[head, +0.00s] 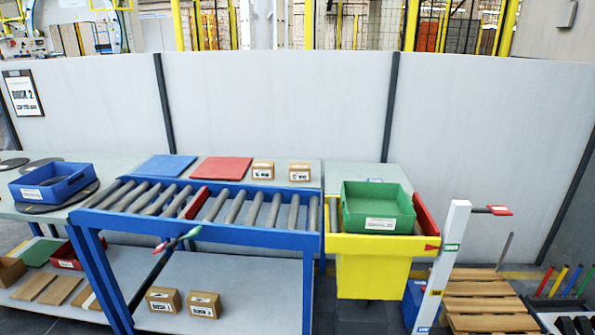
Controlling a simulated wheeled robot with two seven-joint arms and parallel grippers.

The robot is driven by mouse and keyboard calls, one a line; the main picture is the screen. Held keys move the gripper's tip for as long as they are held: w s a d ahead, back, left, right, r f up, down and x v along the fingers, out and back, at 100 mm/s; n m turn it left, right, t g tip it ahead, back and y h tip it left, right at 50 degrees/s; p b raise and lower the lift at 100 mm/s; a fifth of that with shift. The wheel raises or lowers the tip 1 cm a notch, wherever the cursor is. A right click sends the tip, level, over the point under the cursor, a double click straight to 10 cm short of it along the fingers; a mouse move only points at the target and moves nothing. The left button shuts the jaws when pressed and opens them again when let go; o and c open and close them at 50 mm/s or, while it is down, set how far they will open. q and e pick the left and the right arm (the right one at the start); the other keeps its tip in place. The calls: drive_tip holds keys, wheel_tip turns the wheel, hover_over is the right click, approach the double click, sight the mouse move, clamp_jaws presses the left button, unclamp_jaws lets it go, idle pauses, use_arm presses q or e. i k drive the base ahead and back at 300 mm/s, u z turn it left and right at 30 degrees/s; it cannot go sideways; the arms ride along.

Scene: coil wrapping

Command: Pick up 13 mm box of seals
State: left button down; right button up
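Two small cardboard boxes with white labels stand side by side at the back right of the roller table: a left box (263,170) and a right box (299,172). Their labels are too small to read surely, so I cannot tell which is the 13 mm box of seals. Two more labelled cardboard boxes, a left one (163,300) and a right one (204,305), sit on the lower shelf. Neither of my grippers is in view.
The blue-framed roller table (250,235) has blue (164,166) and red (221,169) sheets behind its rollers. A blue bin (53,183) is at left. A green bin (378,207) sits on a yellow stand (372,275). Wooden pallets (490,300) lie at right.

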sight(298, 172)
drive_tip(key=u, duration=0.6)
drive_tip(key=i, duration=0.65)
drive_tip(key=u, duration=0.55)
drive_tip(key=i, duration=0.9)
drive_tip(key=z, duration=0.35)
